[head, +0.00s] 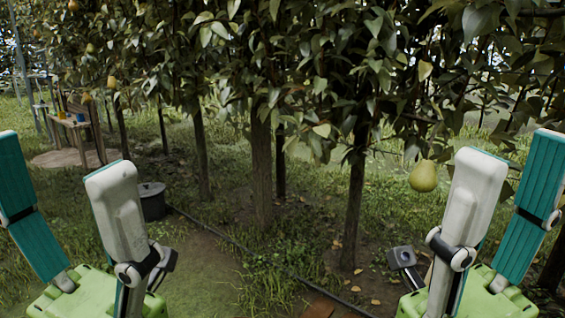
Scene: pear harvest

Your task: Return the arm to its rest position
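My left arm comes up at the left with its white link raised. A dark wrist or gripper part of it (165,262) shows beside that link, and its fingers cannot be made out. My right arm stands folded at the right. A dark grey part at my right gripper (402,259) points left and down beside the white link, mostly hidden behind it. I cannot see whether its fingers are open or shut, and no fruit shows at it. A yellow-green pear (423,176) hangs from the branches just left of my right arm's white link.
Several tree trunks (262,170) stand ahead under dense leaves. A dark bucket (152,201) stands on the grass behind my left arm. A wooden table (78,123) with small coloured items stands far left. A dark hose (225,236) crosses the ground. The grass between my arms is mostly open.

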